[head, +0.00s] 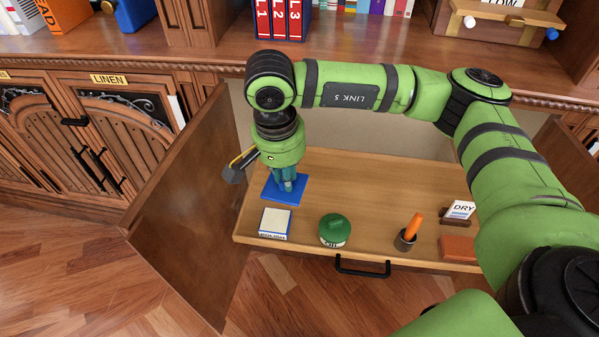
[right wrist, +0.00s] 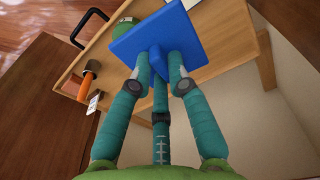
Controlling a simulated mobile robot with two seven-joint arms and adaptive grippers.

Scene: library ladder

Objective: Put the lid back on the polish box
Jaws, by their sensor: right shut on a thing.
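The flat blue lid (head: 285,194) hangs under my right gripper (head: 288,180), which is shut on it. In the right wrist view, the fingers (right wrist: 160,68) close on the knob in the middle of the lid (right wrist: 190,35). The small pale polish box (head: 275,223) with blue edges stands at the left front of the wooden pull-out surface. The lid is behind the box in the head view and apart from it. In the right wrist view, the lid hides most of the box. My left gripper is not in view.
An open cabinet door (head: 185,210) stands close on the left.

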